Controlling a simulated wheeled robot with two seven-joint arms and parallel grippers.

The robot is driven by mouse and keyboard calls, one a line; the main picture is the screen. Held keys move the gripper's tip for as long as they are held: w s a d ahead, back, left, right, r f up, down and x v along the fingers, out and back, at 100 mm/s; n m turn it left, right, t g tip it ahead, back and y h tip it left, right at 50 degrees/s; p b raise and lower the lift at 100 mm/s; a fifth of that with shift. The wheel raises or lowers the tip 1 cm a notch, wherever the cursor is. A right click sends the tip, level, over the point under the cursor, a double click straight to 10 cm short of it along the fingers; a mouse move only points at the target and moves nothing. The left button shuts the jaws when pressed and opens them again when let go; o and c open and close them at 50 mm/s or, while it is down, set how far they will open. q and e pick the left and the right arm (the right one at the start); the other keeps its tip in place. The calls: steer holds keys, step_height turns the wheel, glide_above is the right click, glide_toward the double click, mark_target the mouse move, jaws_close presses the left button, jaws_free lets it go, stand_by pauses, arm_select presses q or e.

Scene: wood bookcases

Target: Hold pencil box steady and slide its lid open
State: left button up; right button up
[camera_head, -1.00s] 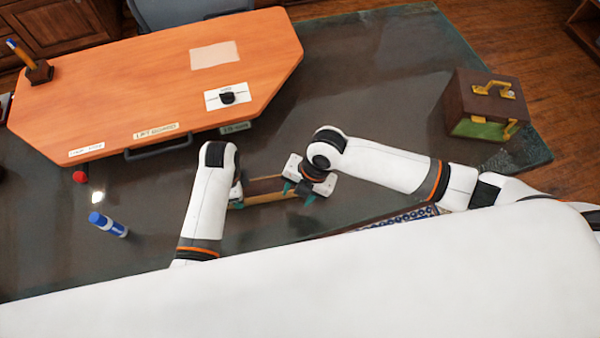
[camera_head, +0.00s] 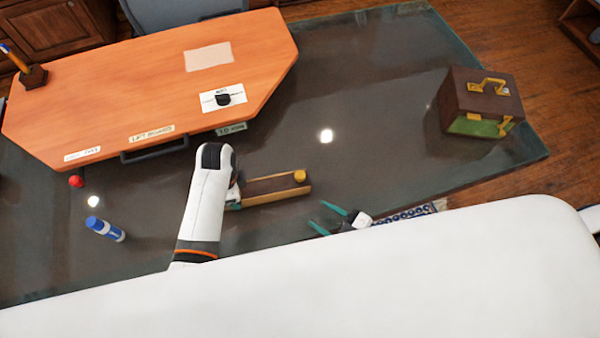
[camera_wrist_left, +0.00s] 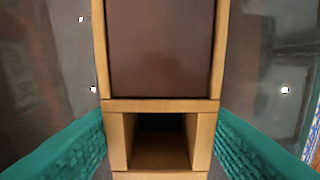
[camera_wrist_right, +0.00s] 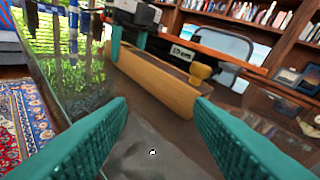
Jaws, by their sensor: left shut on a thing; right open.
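The pencil box (camera_head: 272,197) is a long light-wood box on the dark table, with a dark brown top panel and a yellow knob (camera_head: 299,176) at its right end. My left gripper (camera_head: 234,198) is shut on its left end. The left wrist view shows the teal fingers on both sides of the box (camera_wrist_left: 160,104), with a small dark opening at the near end; I cannot tell if the brown panel is lid or interior. My right gripper (camera_head: 338,215) is open and empty, apart from the box, nearer me; the right wrist view shows the box and knob (camera_wrist_right: 200,72) ahead.
An orange board (camera_head: 120,90) with a dark handle lies behind left. A brown and green case (camera_head: 482,102) stands at the right. The table right of the box is clear.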

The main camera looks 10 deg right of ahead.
mark_target(304, 178)
steer(key=d+m+t, duration=0.1)
steer(key=w+r+m, duration=0.1)
steer(key=d+m+t, duration=0.1)
steer(key=m, duration=0.1)
steer(key=shift+w+d+r+t, duration=0.3)
steer(key=shift+w+r, duration=0.05)
steer(key=shift+w+d+r, duration=0.1)
steer(key=shift+r, duration=0.05)
steer(key=shift+w+m, duration=0.2)
steer(key=shift+m, duration=0.1)
steer(key=x, duration=1.1)
steer(key=shift+w+r, duration=0.2)
steer(key=shift+w, duration=0.05)
steer(key=shift+c, duration=0.4)
jaws_close()
